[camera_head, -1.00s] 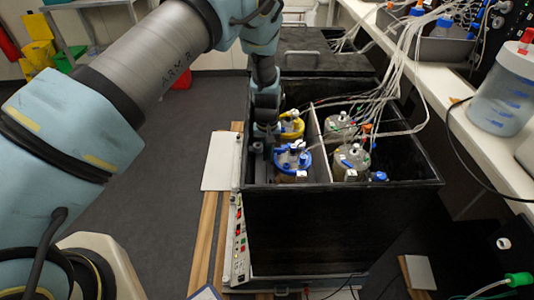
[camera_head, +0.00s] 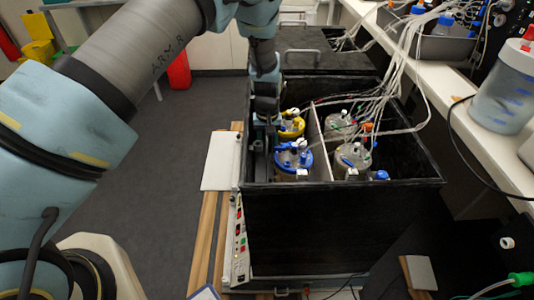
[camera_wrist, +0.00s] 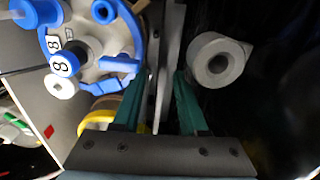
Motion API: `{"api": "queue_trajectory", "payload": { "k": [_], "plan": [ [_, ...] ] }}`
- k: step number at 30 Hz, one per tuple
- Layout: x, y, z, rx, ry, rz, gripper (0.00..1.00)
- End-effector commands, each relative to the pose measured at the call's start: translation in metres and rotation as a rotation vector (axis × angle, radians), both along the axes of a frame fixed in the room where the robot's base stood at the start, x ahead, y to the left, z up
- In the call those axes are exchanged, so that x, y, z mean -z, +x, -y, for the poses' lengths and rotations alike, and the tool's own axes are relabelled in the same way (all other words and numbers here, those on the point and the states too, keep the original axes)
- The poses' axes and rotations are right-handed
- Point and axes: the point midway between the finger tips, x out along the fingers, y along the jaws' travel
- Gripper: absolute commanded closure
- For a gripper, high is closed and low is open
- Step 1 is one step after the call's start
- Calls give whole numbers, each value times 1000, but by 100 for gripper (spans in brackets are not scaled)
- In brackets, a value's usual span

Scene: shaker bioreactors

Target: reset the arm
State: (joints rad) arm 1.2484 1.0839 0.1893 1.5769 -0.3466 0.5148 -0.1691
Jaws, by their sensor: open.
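My arm reaches from the left over a black open-topped box (camera_head: 330,225). My gripper (camera_head: 262,155) points down inside the box's left part, just left of a blue-lidded bottle (camera_head: 293,160) and near a yellow-lidded bottle (camera_head: 291,124). The wrist view shows the green gripper fingers (camera_wrist: 158,108) apart, with a thin grey upright edge visible between them. In that view the blue-lidded bottle (camera_wrist: 95,50), with tags reading 8, is left of the fingers. Part of the yellow lid (camera_wrist: 98,115) shows below it. My arm hides the fingertips in the head view.
Two clear-topped bottles (camera_head: 354,158) with many tubes stand in the right compartment. A grey cylinder (camera_wrist: 217,62) is close right of the fingers in the wrist view. A white bench (camera_head: 455,130) runs along the right.

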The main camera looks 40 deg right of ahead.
Motion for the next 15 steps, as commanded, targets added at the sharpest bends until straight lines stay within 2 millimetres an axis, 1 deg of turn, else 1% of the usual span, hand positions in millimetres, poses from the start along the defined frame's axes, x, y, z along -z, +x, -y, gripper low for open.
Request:
{"api": "queue_trajectory", "payload": {
  "k": [1, 6, 9, 12, 15],
  "plan": [
    [-9, 1, 2, 1, -5, 3, 58],
    [-42, 1, 1, 1, -3, 2, 58],
    [-57, 1, 0, 1, -3, 3, 58],
    [-68, 2, 0, 0, -3, 3, 58],
    [-73, 2, 0, 0, 0, 2, 58]
  ]
}}
